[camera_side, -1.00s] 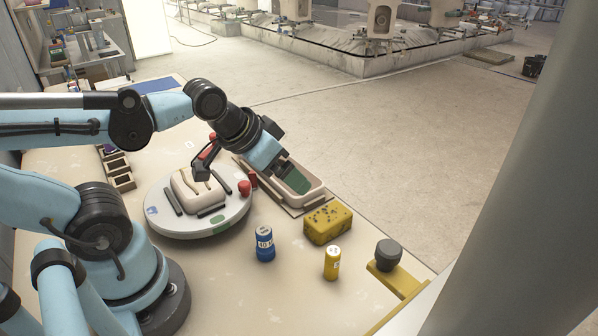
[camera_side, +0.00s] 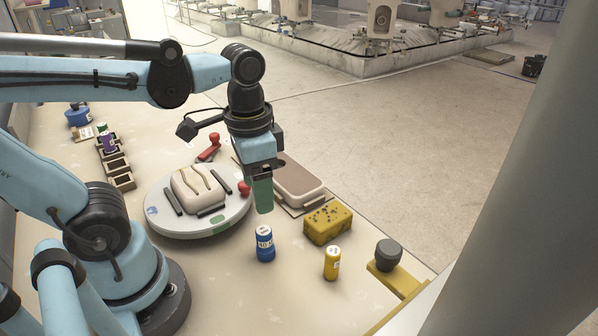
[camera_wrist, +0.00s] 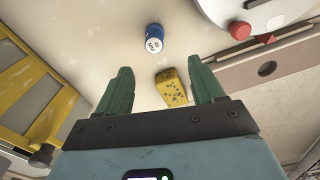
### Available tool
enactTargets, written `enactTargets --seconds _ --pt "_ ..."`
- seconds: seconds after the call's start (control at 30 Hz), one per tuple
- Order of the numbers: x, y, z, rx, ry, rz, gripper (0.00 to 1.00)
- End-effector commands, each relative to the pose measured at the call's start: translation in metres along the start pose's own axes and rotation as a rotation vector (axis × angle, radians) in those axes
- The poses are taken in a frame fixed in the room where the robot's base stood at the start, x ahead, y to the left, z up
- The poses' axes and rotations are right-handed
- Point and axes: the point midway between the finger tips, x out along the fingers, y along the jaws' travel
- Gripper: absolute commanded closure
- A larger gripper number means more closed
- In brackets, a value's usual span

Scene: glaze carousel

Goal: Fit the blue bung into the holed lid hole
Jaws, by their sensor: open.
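The blue bung (camera_side: 265,244) is a short blue cylinder with a white label, standing upright on the bench in front of the turntable. It also shows in the wrist view (camera_wrist: 155,42), beyond my fingertips. My gripper (camera_side: 262,203) is open and empty, pointing down above and slightly behind the bung, apart from it. Its two green fingers stand apart in the wrist view (camera_wrist: 163,78). I cannot tell for sure which thing is the holed lid. A dark round spot (camera_wrist: 267,68) shows on a brownish board in the wrist view; I cannot tell whether it is a hole.
A turntable (camera_side: 160,222) bears a pale block and dark bars; a red knob (camera_side: 244,188) is at its edge. A brown-topped tray (camera_side: 300,180), yellow sponge (camera_side: 328,222), yellow cylinder (camera_side: 332,263) and yellow bracket with grey knob (camera_side: 388,254) stand right. Bench front is clear.

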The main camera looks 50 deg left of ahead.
Motion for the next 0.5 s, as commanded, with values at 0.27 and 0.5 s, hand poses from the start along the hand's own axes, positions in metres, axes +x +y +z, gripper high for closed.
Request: enactTargets --seconds 0.27,0.5 --pt "0.021 0.002 0.003 0.012 -0.027 0.005 0.32" --pt "0.048 0.002 0.004 0.011 -0.025 0.005 0.32"
